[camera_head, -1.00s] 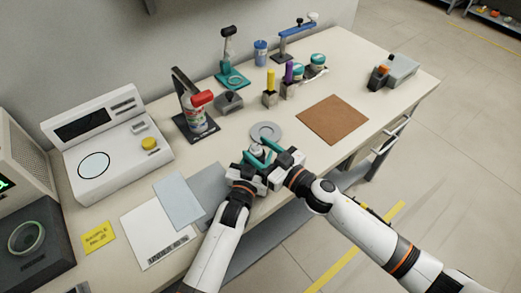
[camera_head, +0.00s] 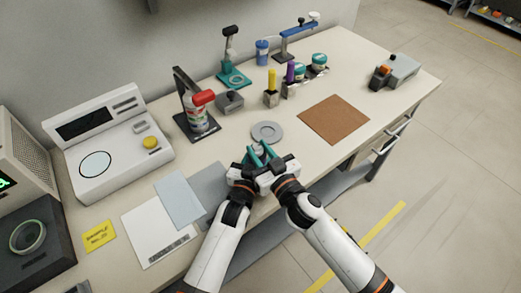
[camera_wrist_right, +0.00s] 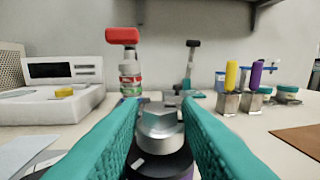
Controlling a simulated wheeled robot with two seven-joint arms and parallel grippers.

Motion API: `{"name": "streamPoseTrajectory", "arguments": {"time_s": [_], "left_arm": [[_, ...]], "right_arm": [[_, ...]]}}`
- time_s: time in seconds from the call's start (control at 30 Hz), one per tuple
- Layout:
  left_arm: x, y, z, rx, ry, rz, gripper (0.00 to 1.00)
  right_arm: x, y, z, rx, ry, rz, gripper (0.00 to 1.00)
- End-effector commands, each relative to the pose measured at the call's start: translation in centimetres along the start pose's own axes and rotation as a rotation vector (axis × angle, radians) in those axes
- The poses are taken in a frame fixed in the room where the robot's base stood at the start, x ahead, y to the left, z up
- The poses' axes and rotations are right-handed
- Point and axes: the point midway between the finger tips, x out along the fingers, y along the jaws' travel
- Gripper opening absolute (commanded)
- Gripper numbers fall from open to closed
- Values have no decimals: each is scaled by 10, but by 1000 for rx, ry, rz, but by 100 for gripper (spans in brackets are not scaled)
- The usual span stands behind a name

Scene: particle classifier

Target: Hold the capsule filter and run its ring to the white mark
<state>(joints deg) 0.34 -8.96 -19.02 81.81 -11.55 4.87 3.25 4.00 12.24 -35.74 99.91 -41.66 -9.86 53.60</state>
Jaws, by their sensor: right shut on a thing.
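The capsule filter shows in the right wrist view as a silver cap with a faceted top (camera_wrist_right: 160,120) above a dark ring (camera_wrist_right: 158,165). A small white mark (camera_wrist_right: 137,163) shows on the dark part. My right gripper (camera_head: 262,152) is shut on the silver cap, one teal finger on each side, pointing toward the back of the table. My left gripper (camera_head: 240,172) is close beside the right one, low at the filter. Its fingers are mostly hidden, so I cannot tell its jaws. In the head view the filter is largely hidden between the hands.
A grey round disc (camera_head: 267,132) lies just beyond the hands. A red-topped bottle on a stand (camera_head: 203,98), a grey block (camera_head: 230,102) and the yellow-handled tool (camera_head: 271,80) stand behind. A brown mat (camera_head: 334,119) lies right; a white instrument (camera_head: 110,150) stands left.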

Motion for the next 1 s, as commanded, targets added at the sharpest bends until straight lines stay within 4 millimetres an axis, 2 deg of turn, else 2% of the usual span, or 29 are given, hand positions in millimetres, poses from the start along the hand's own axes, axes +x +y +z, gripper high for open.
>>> {"name": "streamPoseTrajectory", "arguments": {"time_s": [0.27, 0.3, 0.4, 0.77, 0.87, 1.0], "left_arm": [[0, 0, 0, 3, 0, 0, 1], [0, 0, 0, 3, 0, 0, 1], [0, 0, 0, 3, 1, 0, 1], [0, 0, 0, 3, 1, 0, 1], [0, 0, 0, 2, 1, 1, 1], [0, 1, 0, 2, 1, 1, 1]], "right_arm": [[0, -1, 1, -1, -2, -3, 7], [0, -1, 1, -1, -2, -3, 35], [0, -1, 1, -1, -2, -3, 51], [-4, 0, 0, 0, 1, -3, 52], [-17, -1, -1, 2, 2, -3, 52], [-46, 0, -2, 4, 4, -3, 52]]}}
